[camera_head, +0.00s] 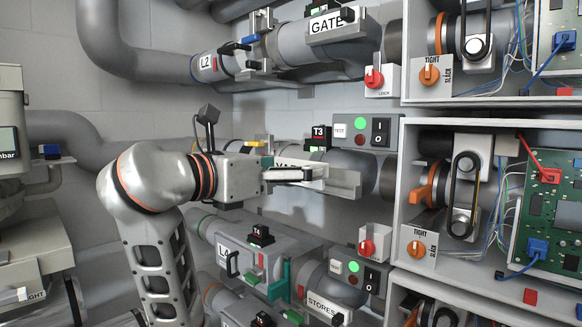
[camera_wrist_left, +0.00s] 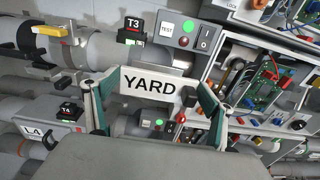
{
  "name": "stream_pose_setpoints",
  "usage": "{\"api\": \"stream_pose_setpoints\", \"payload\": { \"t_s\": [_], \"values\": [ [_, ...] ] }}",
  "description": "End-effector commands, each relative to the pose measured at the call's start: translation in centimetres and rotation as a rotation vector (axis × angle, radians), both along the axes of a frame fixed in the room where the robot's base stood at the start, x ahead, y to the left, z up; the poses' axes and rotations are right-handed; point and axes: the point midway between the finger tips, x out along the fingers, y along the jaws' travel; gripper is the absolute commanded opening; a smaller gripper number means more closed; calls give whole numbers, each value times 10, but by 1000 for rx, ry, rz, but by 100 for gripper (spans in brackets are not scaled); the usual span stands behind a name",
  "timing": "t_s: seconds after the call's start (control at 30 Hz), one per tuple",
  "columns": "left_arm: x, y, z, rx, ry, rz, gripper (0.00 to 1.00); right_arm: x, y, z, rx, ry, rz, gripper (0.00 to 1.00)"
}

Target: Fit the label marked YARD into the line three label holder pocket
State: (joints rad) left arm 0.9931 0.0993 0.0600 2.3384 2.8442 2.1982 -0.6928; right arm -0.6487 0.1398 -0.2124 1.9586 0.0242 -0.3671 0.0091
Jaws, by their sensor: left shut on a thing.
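My left gripper (camera_head: 292,174) is shut on the white YARD label (camera_wrist_left: 148,86). The label spans between the two green-edged fingers (camera_wrist_left: 153,92) in the left wrist view, with its black lettering upright and facing the camera. In the head view the label (camera_head: 290,162) is partly covered by the fingers. The line three label holder pocket (camera_head: 345,184) is a pale tray on the grey pipe below the T3 display (camera_head: 319,137). The label's right end is close to the holder; I cannot tell whether they touch. The label hides most of the holder in the wrist view. My right gripper is not in view.
The GATE label (camera_head: 331,20) sits on the pipe above, and the STORES label (camera_head: 325,309) on a pipe below. A TEST box (camera_head: 361,132) with a green light is just above the holder. Open electrical cabinets (camera_head: 480,190) stand at the right. A yellow lever (camera_wrist_left: 50,31) is at the left.

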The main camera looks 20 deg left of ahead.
Motion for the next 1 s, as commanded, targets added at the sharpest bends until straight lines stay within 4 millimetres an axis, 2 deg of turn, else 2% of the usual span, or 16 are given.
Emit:
{"api": "stream_pose_setpoints", "payload": {
  "t_s": [0.17,1.0],
  "values": [
    [3,-1,0,0,2,-6,58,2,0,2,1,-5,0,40],
    [74,-27,-1,0,2,-6,58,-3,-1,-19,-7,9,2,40]
  ]
}}
